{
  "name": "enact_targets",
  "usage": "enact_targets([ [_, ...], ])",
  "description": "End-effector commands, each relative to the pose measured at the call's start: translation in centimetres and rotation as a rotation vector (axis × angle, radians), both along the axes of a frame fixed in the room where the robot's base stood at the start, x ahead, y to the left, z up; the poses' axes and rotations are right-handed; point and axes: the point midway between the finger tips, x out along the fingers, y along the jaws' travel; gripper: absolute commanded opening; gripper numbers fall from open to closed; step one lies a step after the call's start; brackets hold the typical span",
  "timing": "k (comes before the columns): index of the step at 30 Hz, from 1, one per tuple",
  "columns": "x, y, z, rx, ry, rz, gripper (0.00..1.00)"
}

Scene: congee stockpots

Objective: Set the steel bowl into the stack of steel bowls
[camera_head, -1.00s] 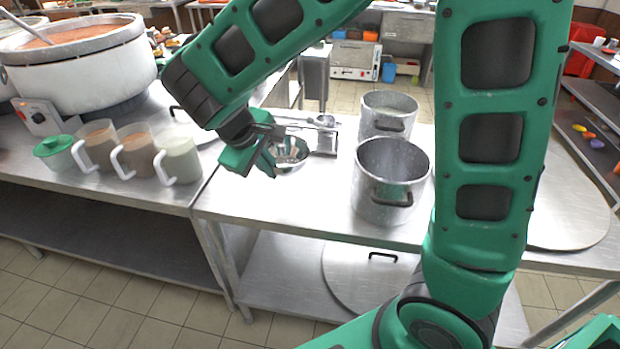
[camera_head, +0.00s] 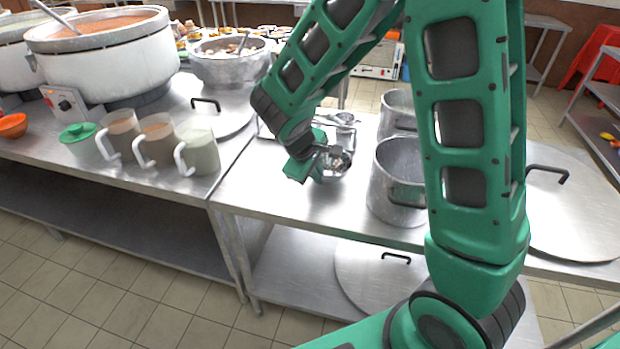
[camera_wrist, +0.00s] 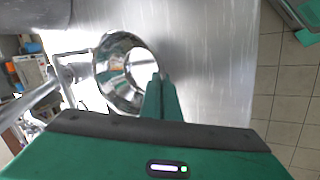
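A shiny steel bowl (camera_head: 336,163) is at my gripper (camera_head: 318,166), above the steel table near the tall pots. In the wrist view, the bowl (camera_wrist: 112,75) shows its round, reflective inside. My gripper's two fingers (camera_wrist: 162,84) are close together at the bowl's rim, with the bowl off to their left. The gripper appears shut on the rim, though the fingertips partly hide the contact. I cannot make out a separate stack of steel bowls; bowls beneath or behind the held one could be hidden.
Tall steel stockpots (camera_head: 396,180) stand just right of the bowl, partly behind my arm. A steel holder with a ladle (camera_head: 343,119) is behind it. Several filled jugs (camera_head: 198,152) stand on the left counter. The table front (camera_head: 290,200) is clear.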

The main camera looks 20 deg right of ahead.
Motion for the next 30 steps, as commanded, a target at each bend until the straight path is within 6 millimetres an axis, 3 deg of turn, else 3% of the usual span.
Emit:
enact_targets([
  [11,0.0,0.0,-0.5,0.000,-0.002,0.000,0.00],
  [13,0.0,0.0,-0.5,0.000,-0.002,0.000,0.19],
  [14,0.0,0.0,-0.5,0.000,-0.002,0.000,0.21],
  [23,0.0,0.1,-0.3,0.000,-0.002,0.000,0.21],
  [30,-0.6,1.1,2.1,0.001,-0.005,0.001,0.21],
])
